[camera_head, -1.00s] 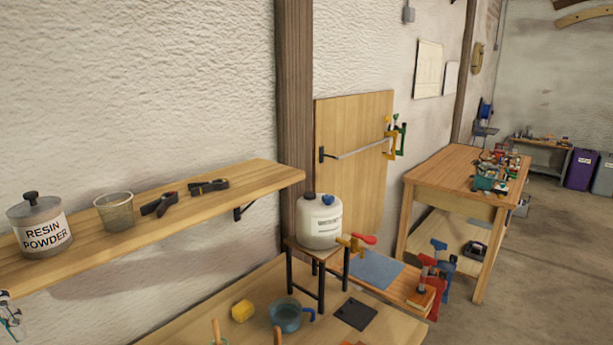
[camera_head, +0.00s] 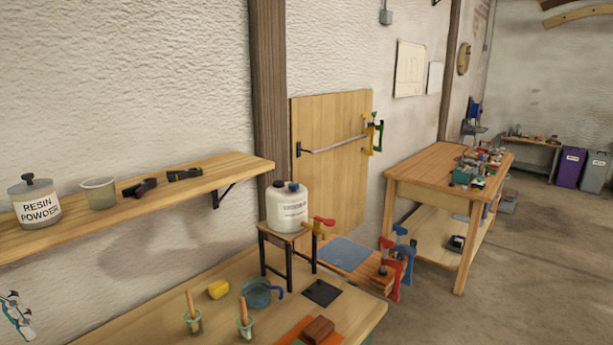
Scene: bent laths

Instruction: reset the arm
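Part of my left gripper (camera_head: 15,316) shows at the lower left edge, white and teal with dark parts. It hangs in front of the wall, below the shelf and left of the workbench. Most of it is cut off by the picture's edge, and I cannot tell whether its fingers are apart. I see nothing held in it. My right gripper is not in view.
A wall shelf (camera_head: 245,170) carries a resin powder tin (camera_head: 35,203), a cup (camera_head: 99,193) and black clamps. Floor (camera_head: 530,270) is clear at right.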

